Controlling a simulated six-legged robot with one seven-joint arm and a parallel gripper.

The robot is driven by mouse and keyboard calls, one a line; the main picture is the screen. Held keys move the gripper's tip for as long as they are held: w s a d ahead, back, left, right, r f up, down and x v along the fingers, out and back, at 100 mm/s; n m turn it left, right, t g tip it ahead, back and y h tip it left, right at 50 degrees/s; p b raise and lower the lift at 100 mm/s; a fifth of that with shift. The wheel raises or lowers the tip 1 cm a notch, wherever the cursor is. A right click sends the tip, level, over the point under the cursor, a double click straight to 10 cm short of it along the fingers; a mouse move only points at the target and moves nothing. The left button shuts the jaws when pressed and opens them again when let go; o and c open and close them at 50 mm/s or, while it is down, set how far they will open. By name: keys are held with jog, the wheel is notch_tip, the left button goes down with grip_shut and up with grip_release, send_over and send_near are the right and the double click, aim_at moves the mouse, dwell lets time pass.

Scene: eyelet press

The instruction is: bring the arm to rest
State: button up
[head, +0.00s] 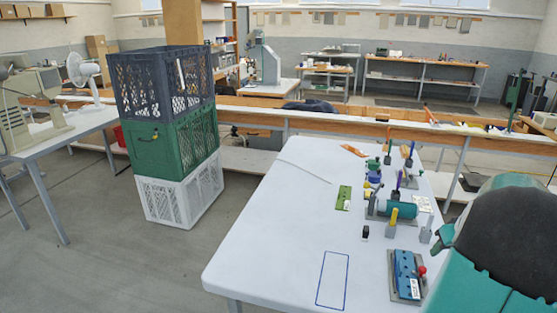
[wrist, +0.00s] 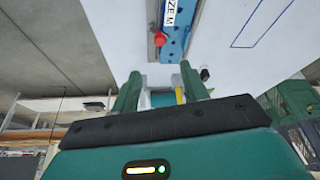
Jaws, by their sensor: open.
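My gripper (wrist: 161,86) shows in the wrist view with its two green fingers apart and nothing held between them. Past the fingertips is a blue fixture (wrist: 173,46) with a red knob and a white lettered label. The same blue fixture (head: 405,270) stands on a grey base near the right front of the white table (head: 270,215) in the head view. A teal and black part of my arm fills the lower right of the head view. My fingertips cannot be made out there.
A green cylinder device (head: 396,209) and several small tools stand along the table's right side. A green plate (head: 343,197) lies near the middle. A blue outlined rectangle (head: 333,280) at the front is empty. Stacked crates (head: 178,148) stand on the floor to the left.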

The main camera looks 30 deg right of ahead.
jog(key=w+a+r+n, duration=0.1)
jog(key=w+a+r, duration=0.25)
jog(key=a, duration=0.45)
jog(key=w+a+r+n, duration=0.1)
jog(key=w+a+r, duration=0.1)
jog(key=w+a, duration=0.45)
jog(key=w+a+r+n, duration=0.1)
jog(key=w+a+r, duration=0.2)
jog(key=a, duration=0.7)
jog(key=s+a+n, duration=0.1)
jog(key=s+a, duration=0.2)
jog(key=a, duration=0.6)
jog(key=s+a+r+n+t+y, duration=0.1)
jog(key=s+a, duration=0.2)
jog(key=a, duration=0.7)
jog(key=s+a+r+y, duration=0.1)
jog(key=s+a, duration=0.1)
jog(key=a, duration=0.7)
jog(key=shift+s+a+n+t, duration=0.3)
jog(key=shift+s+n+t, duration=0.1)
jog(key=shift+c, duration=0.3)
